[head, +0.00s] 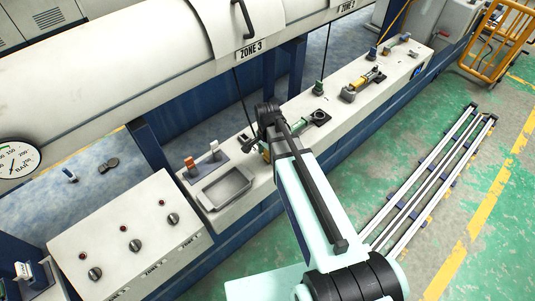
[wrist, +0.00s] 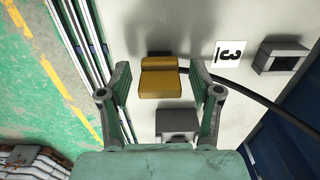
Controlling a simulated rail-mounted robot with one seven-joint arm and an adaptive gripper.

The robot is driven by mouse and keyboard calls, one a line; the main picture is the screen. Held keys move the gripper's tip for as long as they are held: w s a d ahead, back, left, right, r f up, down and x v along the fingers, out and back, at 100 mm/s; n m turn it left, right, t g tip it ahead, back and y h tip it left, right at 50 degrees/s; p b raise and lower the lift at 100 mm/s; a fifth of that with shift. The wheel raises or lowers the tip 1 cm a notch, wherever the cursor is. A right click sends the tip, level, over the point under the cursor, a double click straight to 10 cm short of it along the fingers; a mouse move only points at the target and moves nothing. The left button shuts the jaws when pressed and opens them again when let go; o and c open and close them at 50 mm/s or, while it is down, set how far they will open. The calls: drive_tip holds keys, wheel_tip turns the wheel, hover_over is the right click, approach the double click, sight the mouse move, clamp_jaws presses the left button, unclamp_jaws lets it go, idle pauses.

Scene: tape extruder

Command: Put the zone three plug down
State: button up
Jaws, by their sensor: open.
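In the wrist view a yellow block-shaped plug (wrist: 160,84) sits between the two fingers of my gripper (wrist: 159,72). The fingers are open, with a gap on each side of it. A dark cable (wrist: 230,80) runs from behind the plug to the right. I cannot tell whether the plug rests on the bench. A white label with a 3 (wrist: 229,54) is to its right, beside a grey open-fronted socket box (wrist: 284,56). Another grey box (wrist: 178,121) is nearer, partly hidden by my gripper. In the head view my arm hides most of this area.
In the head view a grey tray (head: 203,202) lies on the bench left of my gripper, with orange and white switches (head: 203,157) behind it. A knob panel (head: 127,243) stands further left. Green and yellow fittings (head: 362,85) lie along the bench to the right. The ZONE 3 cover (head: 236,22) overhangs behind.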

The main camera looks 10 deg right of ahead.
drive_tip(key=shift+r, duration=0.1)
wheel_tip(320, 180, up, 12)
drive_tip(key=b, duration=0.2)
drive_tip(key=shift+b, duration=0.4)
